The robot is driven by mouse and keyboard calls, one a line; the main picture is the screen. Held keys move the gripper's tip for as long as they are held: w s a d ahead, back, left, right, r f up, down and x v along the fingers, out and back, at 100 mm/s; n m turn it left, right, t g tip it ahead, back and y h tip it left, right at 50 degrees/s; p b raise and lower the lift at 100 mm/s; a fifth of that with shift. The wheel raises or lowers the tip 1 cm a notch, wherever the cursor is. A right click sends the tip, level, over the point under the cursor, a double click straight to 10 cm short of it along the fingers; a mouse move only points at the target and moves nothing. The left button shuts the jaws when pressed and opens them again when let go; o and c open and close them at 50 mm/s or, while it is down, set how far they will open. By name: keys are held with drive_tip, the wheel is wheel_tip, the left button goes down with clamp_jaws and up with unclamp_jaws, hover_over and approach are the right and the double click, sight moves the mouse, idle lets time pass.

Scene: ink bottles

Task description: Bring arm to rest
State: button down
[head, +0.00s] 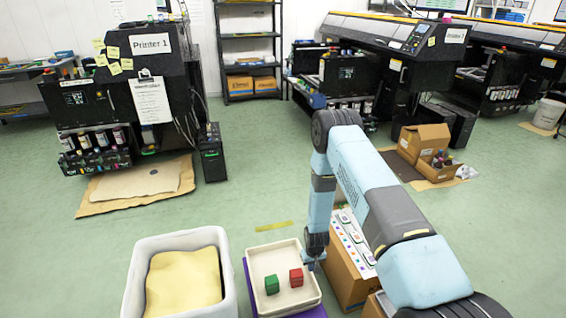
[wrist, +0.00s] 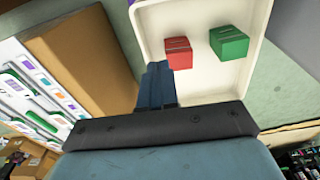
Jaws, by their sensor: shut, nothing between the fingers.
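My arm (head: 365,185) reaches from the lower right over the floor and bends down at its elbow. My gripper (head: 311,263) hangs at the right edge of a pale tray, and it also shows in the wrist view (wrist: 158,68) with its fingers together and empty. In the tray (head: 254,257) sit a green block (head: 272,284) and a red block (head: 296,277), side by side and apart. In the wrist view the red block (wrist: 178,52) is close beyond the fingertips, and the green block (wrist: 229,42) is to its right. I cannot tell whether the fingers touch anything.
A white bin (head: 134,284) with yellow contents stands left of the tray. A cardboard box (head: 347,276) with a labelled panel on top stands right of it, below my arm. Open boxes (head: 424,142) lie farther back. Printer 1 (head: 150,75) stands back left. The middle floor is clear.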

drive_tip(key=w+d+r+t, duration=0.1)
drive_tip(key=w+r, duration=0.2)
drive_tip(key=r, duration=1.5)
drive_tip(key=w+d+r+t, duration=0.1)
drive_tip(key=w+d+r, duration=0.15)
drive_tip(key=r, duration=1.45)
drive_tip(key=s+d+r+m, duration=0.1)
drive_tip(key=s+d+r, duration=0.15)
drive_tip(key=r, duration=0.85)
drive_tip(key=s+d+r, duration=0.1)
drive_tip(key=s+r, duration=0.3)
drive_tip(key=r, duration=0.6)
drive_tip(key=s+d+r+t, duration=0.1)
drive_tip(key=s+r, duration=0.4)
drive_tip(key=s, duration=0.4)
drive_tip(key=s+d+r+m+t, duration=0.1)
drive_tip(key=s+d+r, duration=0.1)
drive_tip(key=s+r, duration=0.4)
drive_tip(key=s+d+r, duration=0.1)
drive_tip(key=s+r, duration=0.5)
drive_tip(key=s, duration=0.8)
drive_tip(key=shift+d+m+t, duration=0.3)
drive_tip(key=shift+m+t, duration=0.1)
